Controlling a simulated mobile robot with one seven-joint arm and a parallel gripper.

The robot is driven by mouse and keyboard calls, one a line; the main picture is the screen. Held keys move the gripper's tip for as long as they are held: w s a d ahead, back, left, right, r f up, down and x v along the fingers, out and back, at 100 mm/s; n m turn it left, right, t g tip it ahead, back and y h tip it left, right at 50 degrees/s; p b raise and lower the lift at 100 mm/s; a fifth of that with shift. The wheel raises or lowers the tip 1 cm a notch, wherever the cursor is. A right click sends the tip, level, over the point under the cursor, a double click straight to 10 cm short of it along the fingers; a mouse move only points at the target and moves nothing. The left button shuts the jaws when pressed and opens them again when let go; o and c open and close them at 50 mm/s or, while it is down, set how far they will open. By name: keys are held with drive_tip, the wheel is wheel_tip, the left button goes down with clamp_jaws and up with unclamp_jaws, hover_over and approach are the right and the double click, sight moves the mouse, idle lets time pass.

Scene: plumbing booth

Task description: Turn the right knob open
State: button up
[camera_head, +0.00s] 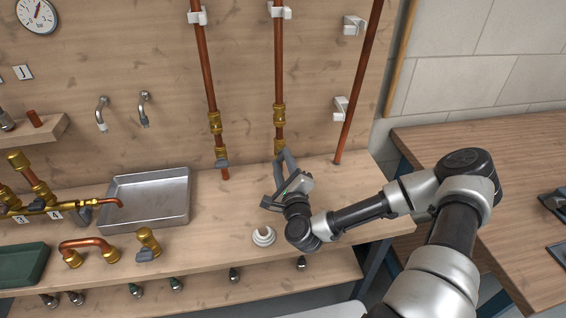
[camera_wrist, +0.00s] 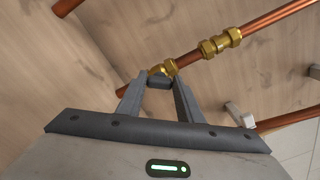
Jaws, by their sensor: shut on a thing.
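My gripper (camera_head: 283,163) reaches the brass valve (camera_head: 279,144) low on the middle copper pipe. In the wrist view, the two fingers of my gripper (camera_wrist: 160,82) close on the small dark grey right knob (camera_wrist: 159,80). The brass valve (camera_wrist: 163,70) shows just behind the fingertips. In the head view my gripper hides the right knob. The left knob (camera_head: 221,163), grey, sits on the brass valve of the copper pipe to the left, apart from my gripper.
A metal tray (camera_head: 150,200) and a brass valve with a grey handle (camera_head: 147,240) stand on the bench to the left. A white ring-shaped piece (camera_head: 263,236) lies near my wrist. Another copper pipe (camera_head: 357,90) runs to the right. Bench between tray and gripper is clear.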

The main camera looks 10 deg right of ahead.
drive_tip(key=n, duration=0.3)
drive_tip(key=shift+f+n, duration=0.15)
drive_tip(key=shift+n, duration=0.25)
drive_tip(key=shift+f+n+b, duration=0.1)
drive_tip(key=shift+n+b, duration=0.35)
drive_tip(key=shift+n, duration=1.35)
drive_tip(key=o, duration=1.1)
drive_tip(key=shift+s, duration=0.1)
